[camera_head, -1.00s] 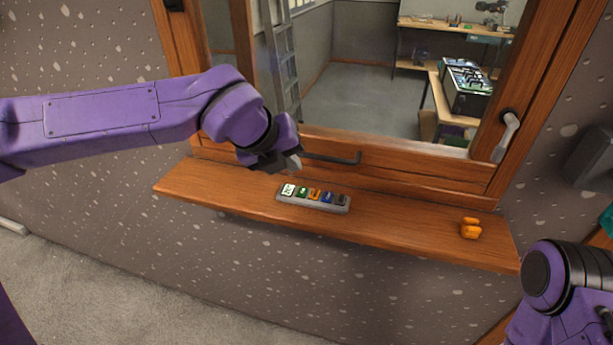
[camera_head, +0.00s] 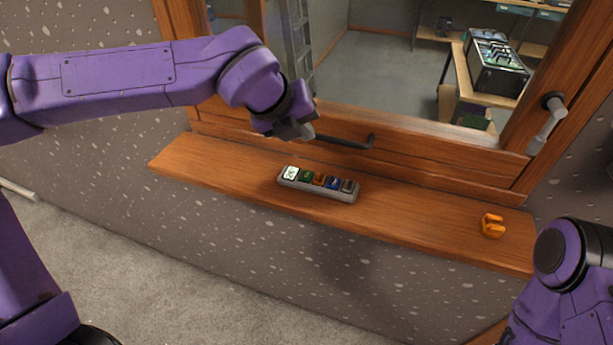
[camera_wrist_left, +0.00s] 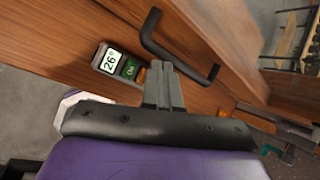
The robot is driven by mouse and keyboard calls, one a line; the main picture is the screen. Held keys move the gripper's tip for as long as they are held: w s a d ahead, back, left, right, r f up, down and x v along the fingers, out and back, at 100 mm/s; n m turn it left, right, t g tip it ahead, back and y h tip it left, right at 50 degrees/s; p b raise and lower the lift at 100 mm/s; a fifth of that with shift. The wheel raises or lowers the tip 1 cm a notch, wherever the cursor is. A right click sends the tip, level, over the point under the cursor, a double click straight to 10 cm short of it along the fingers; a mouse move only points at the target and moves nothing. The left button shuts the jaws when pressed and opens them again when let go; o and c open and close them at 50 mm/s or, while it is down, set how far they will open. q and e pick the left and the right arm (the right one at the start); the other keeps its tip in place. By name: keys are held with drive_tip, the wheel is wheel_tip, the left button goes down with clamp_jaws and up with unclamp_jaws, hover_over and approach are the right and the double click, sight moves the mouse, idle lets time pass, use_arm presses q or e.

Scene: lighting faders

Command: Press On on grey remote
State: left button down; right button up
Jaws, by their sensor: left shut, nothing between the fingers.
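The grey remote (camera_head: 318,194) lies on the wooden sill. Its face carries a white display (camera_head: 291,173), a green button (camera_head: 306,176), then orange, blue and dark buttons. In the left wrist view the display (camera_wrist_left: 110,61) reads 26° and the green button (camera_wrist_left: 130,69) is marked On. My left gripper (camera_head: 308,132) is shut and empty, above and behind the remote in the head view, apart from it. In the left wrist view its fingertips (camera_wrist_left: 160,72) hide the remote beyond the orange button. My right arm shows at the lower right, but its gripper does not show.
A dark bar handle (camera_head: 350,142) on the window frame is close beside my left gripper. An orange object (camera_head: 492,226) sits at the sill's right end. A window handle (camera_head: 545,122) is at the upper right. The sill left of the remote is clear.

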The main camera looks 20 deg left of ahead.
sight(304, 175)
use_arm(q)
wheel_tip(304, 175, down, 7)
drive_tip(key=b, duration=0.5)
drive_tip(key=shift+s, duration=0.1)
idle(1.6)
drive_tip(key=shift+f+b, duration=0.4)
drive_tip(key=shift+f+b, duration=0.3)
idle(0.4)
drive_tip(key=shift+r+p, duration=0.6)
drive_tip(key=shift+r, duration=0.15)
wheel_tip(304, 175, up, 5)
drive_tip(key=p, duration=0.4)
